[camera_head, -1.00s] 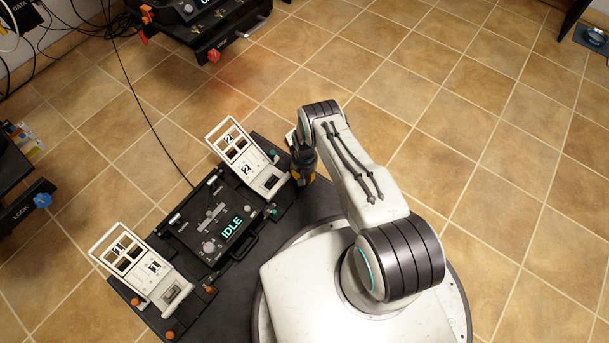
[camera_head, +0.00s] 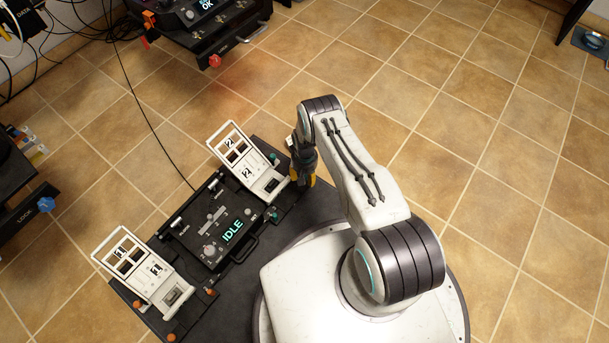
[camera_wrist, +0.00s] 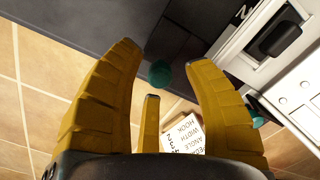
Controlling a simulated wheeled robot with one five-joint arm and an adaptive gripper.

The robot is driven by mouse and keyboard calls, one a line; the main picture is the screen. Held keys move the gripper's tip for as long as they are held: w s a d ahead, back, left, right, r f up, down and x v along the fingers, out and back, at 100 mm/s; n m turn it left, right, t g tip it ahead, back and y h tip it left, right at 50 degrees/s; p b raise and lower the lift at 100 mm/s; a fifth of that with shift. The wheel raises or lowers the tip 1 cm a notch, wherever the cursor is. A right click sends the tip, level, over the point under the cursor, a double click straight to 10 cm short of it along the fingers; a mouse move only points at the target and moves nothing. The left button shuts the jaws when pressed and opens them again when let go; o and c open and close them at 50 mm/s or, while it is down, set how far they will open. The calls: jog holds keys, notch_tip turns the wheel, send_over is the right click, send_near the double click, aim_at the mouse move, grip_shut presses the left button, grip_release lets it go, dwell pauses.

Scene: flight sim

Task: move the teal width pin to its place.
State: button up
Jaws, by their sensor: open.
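Two teal pins show on the black board with the IDLE screen (camera_head: 232,232): one beside the top of pedal 2 (camera_head: 274,156), one by its lower end (camera_head: 273,215). I cannot tell which is the width pin. In the wrist view one teal pin (camera_wrist: 160,74) lies between the tips of my gripper (camera_wrist: 164,60), apart from both fingers. Another teal pin (camera_wrist: 258,116) is partly hidden behind the right finger. My gripper is open and empty, beside the right edge of the board in the head view (camera_head: 303,178).
White pedal plates 1 (camera_head: 140,262) and 2 (camera_head: 245,160) stand on the board. Orange pins (camera_head: 211,292) sit by plate 1. A printed label (camera_wrist: 186,132) lies below the pins in the wrist view.

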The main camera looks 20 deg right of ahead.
aim_at(305, 176)
jog(key=shift+r, duration=0.1)
notch_tip(305, 176, up, 12)
dwell(0.8)
dwell(0.6)
